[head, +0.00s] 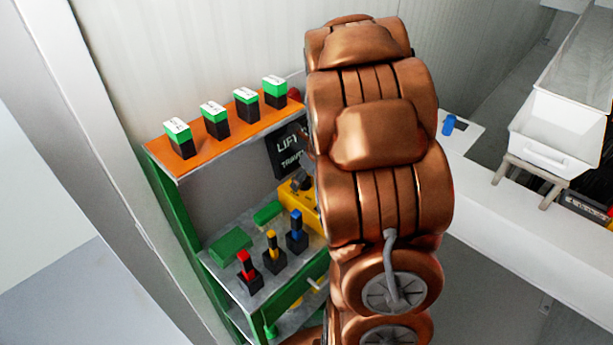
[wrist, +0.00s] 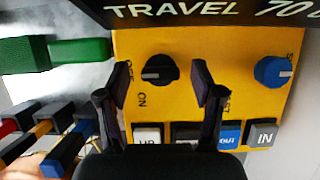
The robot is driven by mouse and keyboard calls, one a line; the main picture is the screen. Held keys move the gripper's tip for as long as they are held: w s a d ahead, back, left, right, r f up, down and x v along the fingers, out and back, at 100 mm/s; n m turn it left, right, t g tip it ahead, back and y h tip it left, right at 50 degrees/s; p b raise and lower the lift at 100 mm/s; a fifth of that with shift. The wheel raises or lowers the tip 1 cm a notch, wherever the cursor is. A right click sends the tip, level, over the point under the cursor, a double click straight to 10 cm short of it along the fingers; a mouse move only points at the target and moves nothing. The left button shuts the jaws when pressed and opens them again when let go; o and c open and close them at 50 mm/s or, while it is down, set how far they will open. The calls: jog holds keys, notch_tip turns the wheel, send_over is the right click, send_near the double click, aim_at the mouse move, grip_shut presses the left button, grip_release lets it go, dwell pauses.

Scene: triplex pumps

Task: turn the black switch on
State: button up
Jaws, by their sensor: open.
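The black switch (wrist: 159,70) is a round knob with a raised grip bar on a yellow panel (wrist: 225,50) in the wrist view. Its bar lies roughly level across the picture, with a light mark on its left part. The lettering at its left appears to read OFF, and ON stands below left. My gripper (wrist: 160,80) is open, with one finger to each side of the knob. I cannot tell how far the fingertips are from the panel.
A blue knob (wrist: 273,72) is at the panel's right, with several push buttons (wrist: 230,133) along its lower edge. A dark TRAVEL sign (wrist: 200,12) is above. Red, yellow and blue levers (head: 272,250) stand left. Several green-black blocks (head: 214,120) sit on the orange shelf.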

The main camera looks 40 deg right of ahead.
jog(key=c, duration=1.1)
jog(key=shift+c, duration=0.2)
jog(key=shift+n, duration=0.3)
jog(key=n+y, duration=0.1)
jog(key=n, duration=0.1)
jog(key=shift+d+n, duration=0.15)
jog(key=shift+n, duration=0.25)
jog(key=n, duration=0.1)
jog(key=n+g+y, duration=0.1)
jog(key=n, duration=0.1)
jog(key=shift+w+d+f+n+y+b, duration=0.1)
jog(key=shift+n+y+b, duration=0.2)
jog(key=shift+b, duration=0.1)
jog(key=n+b, duration=0.1)
jog(key=n, duration=0.1)
jog(key=n+g+b, duration=0.1)
jog(key=n, duration=0.1)
jog(key=shift+n+g+y, duration=0.3)
jog(key=shift+n+y, duration=0.1)
